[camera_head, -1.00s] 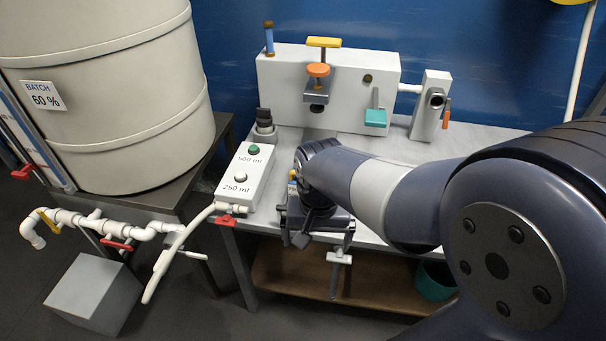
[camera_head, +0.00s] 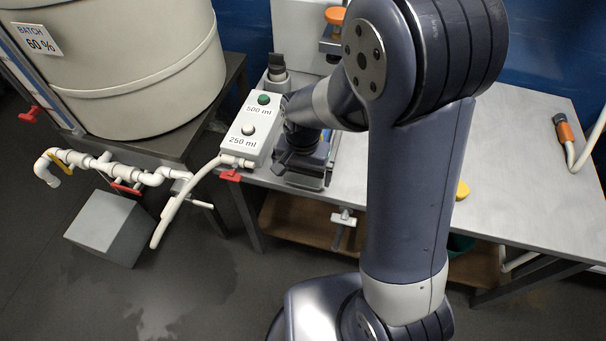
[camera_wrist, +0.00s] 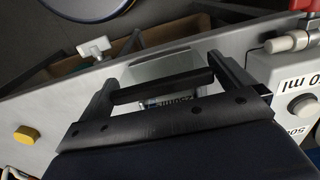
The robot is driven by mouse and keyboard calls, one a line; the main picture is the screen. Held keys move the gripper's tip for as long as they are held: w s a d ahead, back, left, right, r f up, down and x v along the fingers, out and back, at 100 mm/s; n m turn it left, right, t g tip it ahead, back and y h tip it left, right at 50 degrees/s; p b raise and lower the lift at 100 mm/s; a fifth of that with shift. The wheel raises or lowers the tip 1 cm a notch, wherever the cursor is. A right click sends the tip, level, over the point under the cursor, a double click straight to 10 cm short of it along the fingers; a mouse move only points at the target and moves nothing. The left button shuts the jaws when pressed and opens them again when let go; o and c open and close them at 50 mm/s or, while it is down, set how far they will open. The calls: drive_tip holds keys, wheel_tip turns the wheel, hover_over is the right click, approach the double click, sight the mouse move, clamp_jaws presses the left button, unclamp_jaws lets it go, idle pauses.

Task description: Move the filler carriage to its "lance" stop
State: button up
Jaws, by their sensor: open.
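I cannot tell for certain which part is the filler carriage, and no "lance" mark is readable. An orange knob on a grey bracket (camera_head: 331,46) shows at the top of the head view, in front of a light panel (camera_head: 298,35) partly hidden by my arm. My gripper (camera_head: 302,172) is over the bench's front edge, right of the button box. In the wrist view my gripper (camera_wrist: 163,88) has its fingers apart, with a dark bar across between them. Beyond the bar is a light plate with a small label (camera_wrist: 168,100), too blurred to read.
The button box (camera_head: 250,128) is close left of my gripper. A white hose with an orange end (camera_head: 565,132) lies on the right of the bench (camera_head: 530,180), otherwise clear there. A large tank (camera_head: 140,75) stands left.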

drive_tip(key=shift+f, duration=0.75)
drive_tip(key=shift+c, duration=0.4)
